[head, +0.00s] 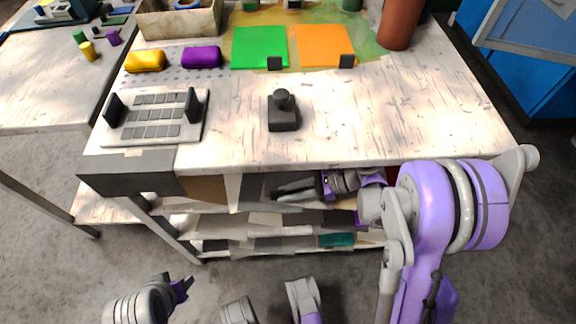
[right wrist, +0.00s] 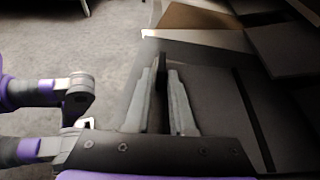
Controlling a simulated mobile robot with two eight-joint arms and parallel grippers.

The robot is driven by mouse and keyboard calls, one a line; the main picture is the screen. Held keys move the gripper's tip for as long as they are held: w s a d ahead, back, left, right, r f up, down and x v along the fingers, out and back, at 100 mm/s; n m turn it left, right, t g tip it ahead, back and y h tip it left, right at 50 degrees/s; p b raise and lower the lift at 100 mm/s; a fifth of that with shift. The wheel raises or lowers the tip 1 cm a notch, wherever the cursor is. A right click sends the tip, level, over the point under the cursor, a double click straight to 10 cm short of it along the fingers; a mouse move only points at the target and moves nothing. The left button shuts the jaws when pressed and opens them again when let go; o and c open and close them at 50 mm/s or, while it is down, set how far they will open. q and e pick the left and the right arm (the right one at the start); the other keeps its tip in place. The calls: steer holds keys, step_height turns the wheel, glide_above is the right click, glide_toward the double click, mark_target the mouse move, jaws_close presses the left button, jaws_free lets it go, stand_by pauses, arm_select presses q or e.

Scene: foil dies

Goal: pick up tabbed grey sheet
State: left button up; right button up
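A dark grey sheet (right wrist: 217,98) lies below the right gripper in the right wrist view, with a black upright tab (right wrist: 164,75). I take this for the tabbed grey sheet. My right gripper (right wrist: 161,92) has its two pale fingers apart, one on each side of the tab. Whether they press on it is not clear. In the head view the right gripper (head: 283,192) reaches under the front of the tabletop at the shelf rack, and the sheet there is hard to make out. My left gripper (head: 179,287) is low over the floor, empty, with its fingers apart.
Several sheets lie on the shelves (head: 270,219) under the worktable (head: 370,130). On top are a green sheet (head: 259,45) and an orange sheet (head: 326,44) with black tabs, a grey slotted tray (head: 152,139), a black handled block (head: 283,112) and a brown cylinder (head: 400,22).

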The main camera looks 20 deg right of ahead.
jaws_close()
stand_by(1.1)
